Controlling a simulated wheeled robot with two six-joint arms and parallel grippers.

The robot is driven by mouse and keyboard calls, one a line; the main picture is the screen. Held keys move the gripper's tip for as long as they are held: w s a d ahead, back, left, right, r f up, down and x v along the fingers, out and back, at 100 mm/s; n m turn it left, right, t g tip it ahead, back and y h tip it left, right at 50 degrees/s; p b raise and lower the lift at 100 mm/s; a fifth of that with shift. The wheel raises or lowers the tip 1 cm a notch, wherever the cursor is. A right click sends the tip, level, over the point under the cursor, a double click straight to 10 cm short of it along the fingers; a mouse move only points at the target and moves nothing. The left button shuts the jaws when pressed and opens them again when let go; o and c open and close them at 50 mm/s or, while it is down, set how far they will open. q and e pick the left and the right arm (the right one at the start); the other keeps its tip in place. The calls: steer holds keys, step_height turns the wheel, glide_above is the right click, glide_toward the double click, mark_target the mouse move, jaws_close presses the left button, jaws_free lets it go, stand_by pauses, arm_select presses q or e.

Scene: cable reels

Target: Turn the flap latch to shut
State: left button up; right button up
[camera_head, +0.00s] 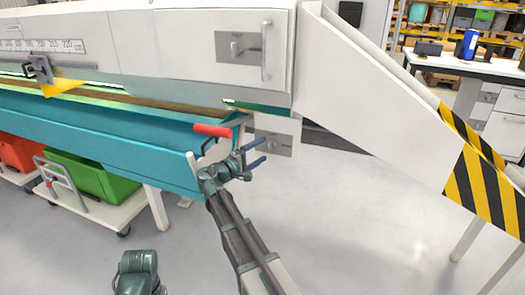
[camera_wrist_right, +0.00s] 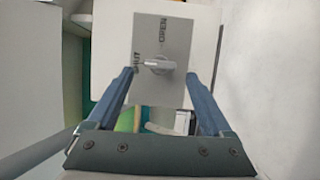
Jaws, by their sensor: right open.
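The flap latch is a small pale handle (camera_wrist_right: 158,65) on a grey plate (camera_wrist_right: 150,85) marked OPEN at the top and SHUT at the left. The handle lies roughly crosswise in the right wrist view; which end is its pointer I cannot tell. The plate is on a white flap (camera_head: 290,126) below the machine's corner. My right gripper (camera_head: 261,153) is open, its blue fingers (camera_wrist_right: 158,98) facing the plate. The handle appears between and beyond the fingertips, with no clear contact. In the head view my gripper is just left of the plate. My left gripper's fingers do not show.
A teal trough (camera_head: 100,127) with a red lever (camera_head: 212,130) lies left of my right gripper. A sloping white panel (camera_head: 370,90) with striped ends stands right. Open floor (camera_head: 350,220) lies in front.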

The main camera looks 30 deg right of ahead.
steer(key=v, duration=1.2)
steer(key=shift+a, duration=0.15)
steer(key=s+a+f+g+y+p, duration=0.1)
steer(key=s+a+f+y, duration=0.3)
steer(key=s+f, duration=0.25)
steer(key=s+a+f+g+y+p, duration=0.1)
steer(key=s+a+f+g+y, duration=0.1)
steer(key=s+a+f+y, duration=0.4)
steer(key=s+a+f+g+y+p, duration=0.1)
steer(key=s+a+f+g+y, duration=0.35)
steer(key=s+a, duration=0.65)
step_height(320, 180, up, 36)
steer(key=t+y+p, duration=0.1)
steer(key=p, duration=3.7)
steer(key=shift+s+a+r+t, duration=0.25)
steer(key=shift+a+t, duration=0.1)
steer(key=shift+a, duration=0.15)
